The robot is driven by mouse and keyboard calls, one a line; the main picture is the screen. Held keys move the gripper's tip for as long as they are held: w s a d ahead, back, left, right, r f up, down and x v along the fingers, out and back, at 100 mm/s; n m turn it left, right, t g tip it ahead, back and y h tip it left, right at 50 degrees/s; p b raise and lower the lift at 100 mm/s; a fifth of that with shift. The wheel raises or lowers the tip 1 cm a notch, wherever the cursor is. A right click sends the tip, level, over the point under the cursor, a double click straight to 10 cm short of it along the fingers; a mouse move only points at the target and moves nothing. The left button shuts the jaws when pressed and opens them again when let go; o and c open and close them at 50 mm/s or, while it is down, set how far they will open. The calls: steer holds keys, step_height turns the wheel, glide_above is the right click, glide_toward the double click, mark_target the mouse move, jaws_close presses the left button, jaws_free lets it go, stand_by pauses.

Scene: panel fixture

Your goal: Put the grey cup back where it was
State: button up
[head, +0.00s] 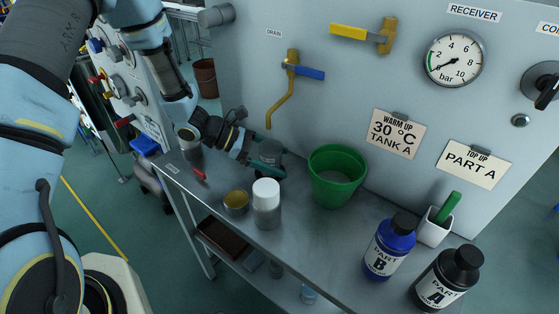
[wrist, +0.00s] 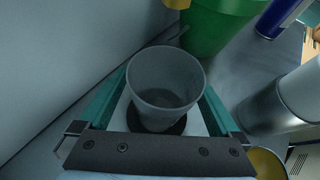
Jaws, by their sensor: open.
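The grey cup (wrist: 165,85) stands upright and looks empty in the middle of the wrist view. My gripper (wrist: 168,100) is open, with one teal finger on each side of the cup. I cannot tell whether either finger touches it. A white patch and a dark round patch show beneath and around the cup's base. In the head view my gripper (head: 268,164) is low over the bench by the back panel, left of the green bucket. The cup cannot be made out clearly there, behind the gripper.
The green bucket (head: 337,176) stands right of my gripper. A white-capped jar (head: 266,204) and an open tin with yellow contents (head: 236,202) stand in front. A drain pipe (head: 282,100) hangs above. Blue (head: 388,248) and black (head: 446,278) bottles stand at the right.

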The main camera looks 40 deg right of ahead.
steer(key=b+v, duration=0.2)
steer(key=v, duration=0.9)
steer(key=w+a+r+m+t+y, duration=0.1)
steer(key=a+r+m+t+y, duration=0.1)
steer(key=a, duration=0.9)
steer(key=a+r+m+t+y, duration=0.3)
steer(key=a+m+t+y, duration=0.1)
steer(key=a, duration=0.7)
steer(key=w+a+r+m+t+y, duration=0.1)
steer(key=a+m, duration=0.4)
steer(key=a, duration=0.6)
steer(key=shift+w+a+r+t+y, duration=0.25)
steer(key=shift+w+r+t+y, duration=0.15)
steer(key=shift+r+t+y, duration=0.6)
